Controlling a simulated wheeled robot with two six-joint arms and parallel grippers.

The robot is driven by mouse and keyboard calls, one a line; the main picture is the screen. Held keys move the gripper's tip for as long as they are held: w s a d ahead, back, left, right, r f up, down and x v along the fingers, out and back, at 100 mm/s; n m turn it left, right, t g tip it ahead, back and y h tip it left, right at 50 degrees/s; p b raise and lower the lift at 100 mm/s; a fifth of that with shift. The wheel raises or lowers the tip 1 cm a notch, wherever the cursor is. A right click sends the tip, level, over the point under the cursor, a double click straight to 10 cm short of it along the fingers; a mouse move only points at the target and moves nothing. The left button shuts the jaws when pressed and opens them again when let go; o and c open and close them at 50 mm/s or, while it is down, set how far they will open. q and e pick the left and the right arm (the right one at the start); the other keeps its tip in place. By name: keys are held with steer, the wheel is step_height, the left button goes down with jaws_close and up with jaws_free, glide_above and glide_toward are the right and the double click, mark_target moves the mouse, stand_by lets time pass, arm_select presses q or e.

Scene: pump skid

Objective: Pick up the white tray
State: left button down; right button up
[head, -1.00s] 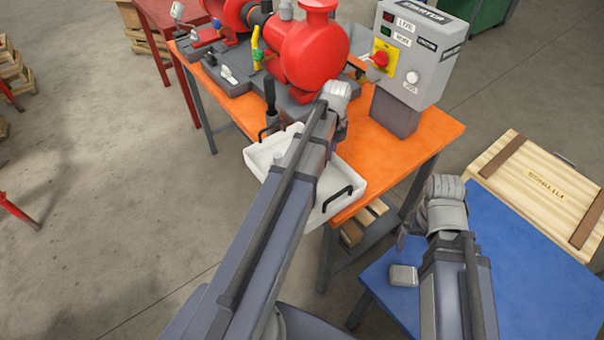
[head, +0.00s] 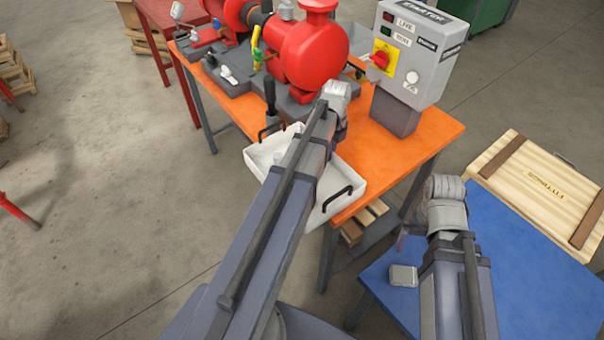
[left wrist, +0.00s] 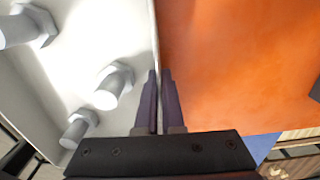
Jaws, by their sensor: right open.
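The white tray (head: 350,173) is at the near end of the orange workbench, with black handles at its ends. My left arm crosses over it in the head view and hides its middle and my left gripper's fingers. In the left wrist view, the fingers (left wrist: 159,100) of my left gripper are close together, one on each side of the tray's thin wall. Several grey bolts (left wrist: 113,85) lie in the tray there. My right gripper (head: 413,222) is over the blue table, mostly hidden behind its wrist, and is open and apart from the tray.
A red pump (head: 315,55) and a grey control box (head: 420,50) stand on the orange workbench (head: 435,135) behind the tray. A blue table (head: 500,250) at the right bears a wooden crate (head: 535,180) and a small grey block (head: 403,275).

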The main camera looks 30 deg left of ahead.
arm_select(q)
steer(key=shift+r, duration=0.1)
step_height(320, 180, up, 10)
steer(key=p, duration=1)
